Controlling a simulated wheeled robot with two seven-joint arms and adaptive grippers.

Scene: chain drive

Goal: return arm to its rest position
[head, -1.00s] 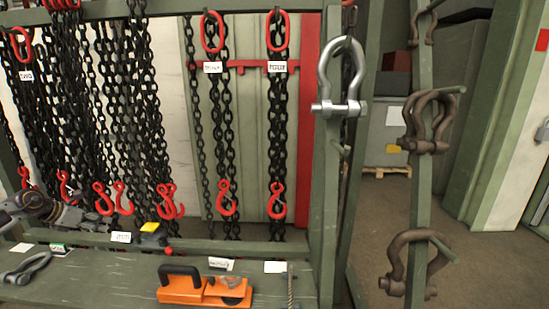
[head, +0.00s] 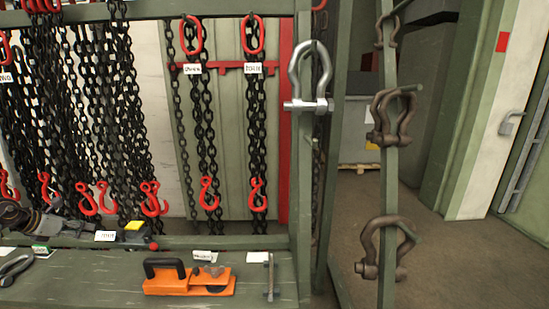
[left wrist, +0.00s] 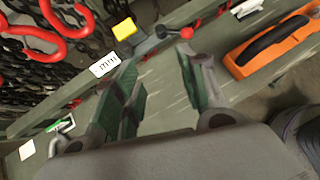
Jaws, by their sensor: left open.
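My left gripper (head: 62,224) is at the left edge of the head view, low over the back of the green bench. In the left wrist view its two green-padded fingers (left wrist: 155,88) stand apart with nothing between them. A yellow block with a dark lever (head: 134,226) lies to the right of the gripper on the bench's back rail; it also shows beyond the fingertips in the left wrist view (left wrist: 125,28). My right gripper is in neither view.
Black chains with red hooks (head: 207,195) hang behind the bench (head: 90,285). An orange tool with a black handle (head: 190,280) lies on the bench. A silver shackle (head: 310,80) hangs on the post; brown shackles (head: 385,245) hang further right. Open floor (head: 450,265) lies at the right.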

